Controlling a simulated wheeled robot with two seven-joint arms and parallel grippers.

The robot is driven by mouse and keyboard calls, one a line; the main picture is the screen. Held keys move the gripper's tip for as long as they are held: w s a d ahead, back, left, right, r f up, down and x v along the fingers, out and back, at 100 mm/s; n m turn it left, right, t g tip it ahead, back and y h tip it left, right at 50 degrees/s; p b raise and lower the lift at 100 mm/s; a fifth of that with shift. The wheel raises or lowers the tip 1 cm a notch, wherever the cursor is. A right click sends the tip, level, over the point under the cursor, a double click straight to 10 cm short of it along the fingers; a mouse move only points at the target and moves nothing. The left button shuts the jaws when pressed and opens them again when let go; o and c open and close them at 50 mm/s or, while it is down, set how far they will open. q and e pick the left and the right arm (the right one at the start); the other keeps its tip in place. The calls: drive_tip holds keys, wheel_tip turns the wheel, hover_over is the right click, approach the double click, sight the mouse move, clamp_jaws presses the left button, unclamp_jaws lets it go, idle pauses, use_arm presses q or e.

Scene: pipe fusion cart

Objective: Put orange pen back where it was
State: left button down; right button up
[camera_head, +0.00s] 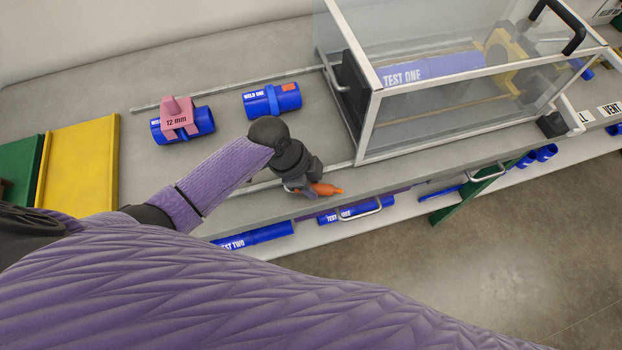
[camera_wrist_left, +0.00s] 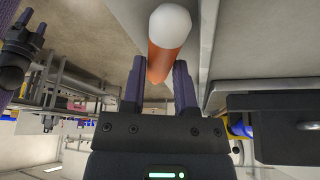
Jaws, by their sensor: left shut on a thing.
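The orange pen (camera_head: 328,189) is in my left gripper (camera_head: 310,189), at the front edge of the grey worktop. In the left wrist view the pen (camera_wrist_left: 168,48) points away between the two fingers of my left gripper (camera_wrist_left: 158,70), its white end outermost. The fingers are shut on its body. What looks like my right gripper (camera_wrist_left: 30,28) shows at the left edge of the left wrist view, dark and small; I cannot tell its opening. It is not in the head view.
A clear-walled box (camera_head: 440,125) with a metal frame stands right of my left gripper. Two blue pipe pieces lie on the worktop, one (camera_head: 272,100) with a collar and one (camera_head: 200,122) under a pink 12 mm clamp (camera_head: 179,118). Blue pipes (camera_head: 255,236) rest on the lower shelf.

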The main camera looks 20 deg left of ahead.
use_arm(q)
drive_tip(key=shift+f, duration=0.2)
drive_tip(key=shift+c, duration=1.9)
unclamp_jaws()
drive_tip(key=shift+r, duration=0.1)
drive_tip(key=shift+r, duration=0.35)
drive_tip(key=w+p+v, duration=0.1)
drive_tip(key=p+v, duration=0.3)
drive_tip(key=v, duration=0.8)
drive_tip(key=shift+s+r, duration=0.25)
drive_tip(key=shift+s, duration=0.2)
